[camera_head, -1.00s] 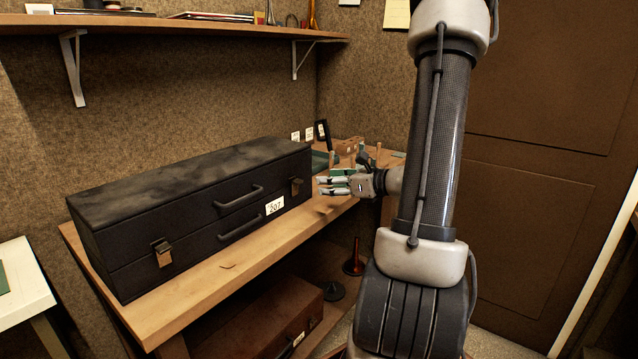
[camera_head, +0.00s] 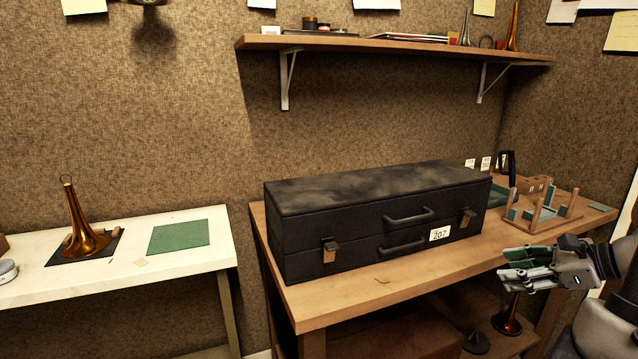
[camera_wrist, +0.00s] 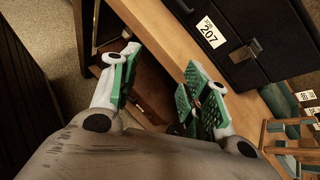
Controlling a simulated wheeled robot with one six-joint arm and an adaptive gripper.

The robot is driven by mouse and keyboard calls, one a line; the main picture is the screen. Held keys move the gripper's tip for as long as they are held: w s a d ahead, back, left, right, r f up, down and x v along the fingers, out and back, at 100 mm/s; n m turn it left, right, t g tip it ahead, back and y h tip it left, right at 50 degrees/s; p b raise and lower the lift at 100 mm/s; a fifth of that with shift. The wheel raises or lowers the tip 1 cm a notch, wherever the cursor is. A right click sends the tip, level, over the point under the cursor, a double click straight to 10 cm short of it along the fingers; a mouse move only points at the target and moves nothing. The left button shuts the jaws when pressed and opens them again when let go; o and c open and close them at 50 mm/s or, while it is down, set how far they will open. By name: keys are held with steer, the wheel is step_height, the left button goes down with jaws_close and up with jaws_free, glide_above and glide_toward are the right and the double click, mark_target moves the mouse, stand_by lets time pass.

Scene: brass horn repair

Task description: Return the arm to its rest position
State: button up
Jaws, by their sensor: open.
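My gripper (camera_head: 528,268) is at the right of the head view, in front of the right end of the wooden bench (camera_head: 345,297). It is open, with nothing between its green-padded fingers. In the wrist view my gripper (camera_wrist: 155,90) shows its two fingers apart, with the bench edge (camera_wrist: 172,38) and the space under it beyond them. A closed black case (camera_head: 375,220) with a 207 label lies on the bench, left of my gripper and apart from it. Most of my arm is outside the head view.
A wooden peg rack (camera_head: 545,215) stands at the bench's right end. A white table (camera_head: 120,275) on the left holds a brass horn bell (camera_head: 80,222) and a green mat (camera_head: 179,236). A wall shelf (camera_head: 400,48) hangs above. Another brass bell (camera_head: 508,316) stands below the bench.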

steer(key=s+a+r+n+g+h, duration=0.2)
steer(key=s+r+n+g+h, duration=0.2)
steer(key=s+n+g, duration=0.7)
steer(key=a+r+n+t+h, duration=0.3)
steer(key=r+n+t, duration=0.3)
steer(key=r+n, duration=0.3)
steer(key=a+n, duration=0.1)
steer(key=n, duration=0.3)
steer(key=shift+s+r+t+h, duration=0.15)
steer(key=shift+r+t+h, duration=0.15)
steer(key=shift+r, duration=0.1)
